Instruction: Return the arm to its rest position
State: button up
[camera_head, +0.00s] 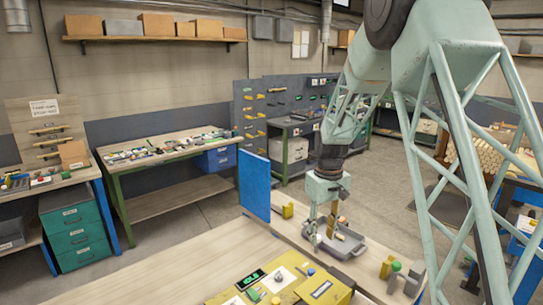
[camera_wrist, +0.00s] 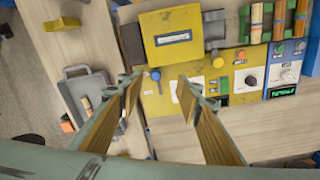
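My arm, pale green with lattice links, reaches down from the upper right in the head view. My gripper (camera_head: 322,230) hangs fingers-down over the bench by the grey tray (camera_head: 351,246). In the wrist view, the two wood-coloured fingers of my gripper (camera_wrist: 159,82) are spread well apart with nothing between them. The yellow machine panel (camera_wrist: 220,62) lies beyond and below the fingertips. The grey tray (camera_wrist: 72,88) is to the left of the left finger, with small pieces in it. I cannot tell the exact height above the bench.
A blue upright panel (camera_head: 255,185) stands at the bench's far left edge. The yellow control box (camera_head: 280,283) with knobs is at the front. The bench's left part (camera_head: 190,262) is bare.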

jog(key=s+d+r+m+t+b, duration=0.1)
jog(key=s+r+b, duration=0.2)
jog(key=s+r, duration=0.8)
jog(key=s+d+r+m+t+b, duration=0.15)
jog(key=s+r, duration=0.55)
jog(key=s, duration=0.7)
jog(key=s+f+m+b, duration=0.1)
jog(key=s+b, duration=0.2)
jog(key=s, duration=1.1)
jog(key=s+d+f+m+t+b, duration=0.1)
jog(key=s+b, duration=0.2)
jog(key=s, duration=1.1)
jog(key=shift+f, duration=0.3)
jog(key=shift+w, duration=0.1)
